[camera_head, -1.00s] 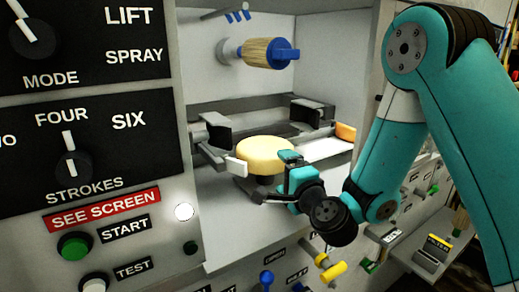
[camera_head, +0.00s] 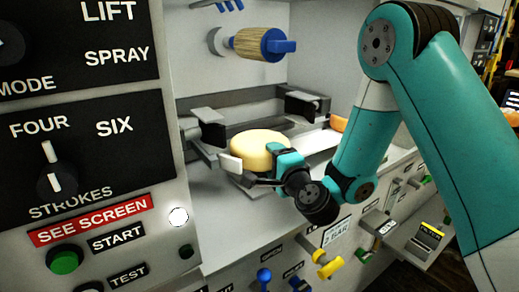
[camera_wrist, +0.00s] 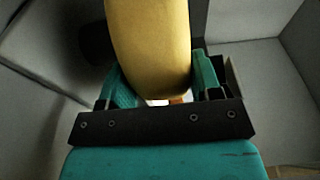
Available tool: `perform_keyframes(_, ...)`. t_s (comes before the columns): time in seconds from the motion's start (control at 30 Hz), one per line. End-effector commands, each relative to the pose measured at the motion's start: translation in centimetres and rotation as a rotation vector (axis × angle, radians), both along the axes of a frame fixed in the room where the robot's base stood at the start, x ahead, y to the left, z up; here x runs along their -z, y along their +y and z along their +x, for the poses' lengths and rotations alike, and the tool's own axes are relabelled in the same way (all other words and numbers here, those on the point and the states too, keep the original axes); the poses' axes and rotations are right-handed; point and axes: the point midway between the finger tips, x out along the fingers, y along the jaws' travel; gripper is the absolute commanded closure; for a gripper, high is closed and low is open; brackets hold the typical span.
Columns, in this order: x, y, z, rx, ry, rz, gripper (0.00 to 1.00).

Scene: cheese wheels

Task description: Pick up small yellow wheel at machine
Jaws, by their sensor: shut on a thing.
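The small yellow wheel (camera_head: 258,149) is in the machine's bay in the head view, lying flat near the bay's front. My gripper (camera_head: 265,165) reaches it from the front right and is shut on it. In the wrist view the yellow wheel (camera_wrist: 150,50) stands between the two teal fingers of my gripper (camera_wrist: 158,80), with a finger on each side. The wheel's underside is hidden in the head view, so I cannot tell whether it touches the support below.
Dark clamp blocks (camera_head: 206,127) stand around the wheel inside the bay. A brush with a blue cap (camera_head: 264,44) juts from the bay's back wall above. The control panel (camera_head: 75,130) is at left. An orange piece (camera_head: 339,122) shows at the bay's right.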

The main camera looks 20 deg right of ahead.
Motion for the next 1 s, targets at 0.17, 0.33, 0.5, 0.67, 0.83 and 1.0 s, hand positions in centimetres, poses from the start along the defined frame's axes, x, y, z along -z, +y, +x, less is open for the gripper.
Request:
perform_keyframes(0.17, -0.2, 0.1, 0.1, 0.001, -0.006, 0.003, 0.98)
perform_keyframes(0.33, -1.0, 0.1, 0.1, 0.000, -0.006, 0.002, 0.98)
perform_keyframes(0.5, -3.5, 0.1, 0.1, 0.000, -0.006, 0.004, 0.98)
perform_keyframes(0.67, -6.2, 0.1, 0.1, 0.001, -0.005, 0.003, 0.98)
perform_keyframes(0.83, -8.5, 0.1, 0.1, 0.000, -0.005, 0.003, 0.98)
perform_keyframes(1.0, -9.9, 0.1, 0.1, 0.000, -0.005, 0.003, 0.98)
